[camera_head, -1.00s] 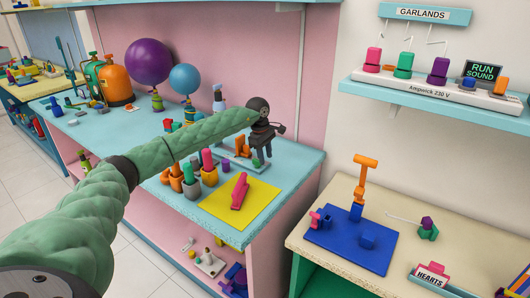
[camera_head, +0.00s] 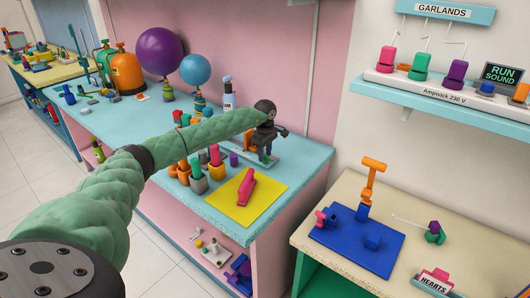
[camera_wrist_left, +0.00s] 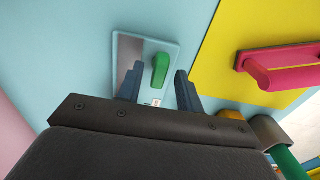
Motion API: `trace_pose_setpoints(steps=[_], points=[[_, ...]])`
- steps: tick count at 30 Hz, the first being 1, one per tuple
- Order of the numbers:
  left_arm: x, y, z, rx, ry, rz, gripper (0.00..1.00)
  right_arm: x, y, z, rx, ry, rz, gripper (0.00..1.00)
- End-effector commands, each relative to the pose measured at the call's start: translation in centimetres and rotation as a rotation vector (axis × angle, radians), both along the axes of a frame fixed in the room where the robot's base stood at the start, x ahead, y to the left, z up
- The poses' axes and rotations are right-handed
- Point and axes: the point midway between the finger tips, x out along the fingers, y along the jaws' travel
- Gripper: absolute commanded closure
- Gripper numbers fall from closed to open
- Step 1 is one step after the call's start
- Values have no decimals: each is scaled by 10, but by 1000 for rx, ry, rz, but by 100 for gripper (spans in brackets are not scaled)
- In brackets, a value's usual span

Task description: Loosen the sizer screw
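In the left wrist view, a green knob (camera_wrist_left: 160,72), which looks like the sizer screw, stands on a small pale-blue and grey plate (camera_wrist_left: 129,48). My left gripper (camera_wrist_left: 159,70) is open, with one dark finger on each side of the knob in the picture. I cannot tell whether either finger touches it. My right gripper is in neither view.
A yellow mat (camera_head: 240,211) with a pink tool (camera_head: 247,186) lies just in front. Cups holding colored handles (camera_head: 215,160) stand to the left of the mat. The pink wall (camera_head: 290,70) rises close behind. Purple (camera_head: 160,52) and blue (camera_head: 195,69) balloons stand farther left.

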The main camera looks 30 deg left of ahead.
Motion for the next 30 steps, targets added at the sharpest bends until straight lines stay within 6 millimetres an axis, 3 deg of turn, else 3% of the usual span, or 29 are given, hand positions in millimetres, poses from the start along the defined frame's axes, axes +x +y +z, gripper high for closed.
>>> trace_pose_setpoints(steps=[11, 15, 17, 27, 30], points=[[0, 0, -4, 0, -1, 0, 64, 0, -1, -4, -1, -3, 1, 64], [0, 0, -4, -1, 0, 0, 91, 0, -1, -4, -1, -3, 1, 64], [0, 0, -4, -1, 0, 0, 100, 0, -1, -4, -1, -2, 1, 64], [0, 0, -6, -1, 0, 29, 100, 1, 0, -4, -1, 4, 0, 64], [0, 0, -7, -1, 0, 67, 100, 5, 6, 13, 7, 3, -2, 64]])
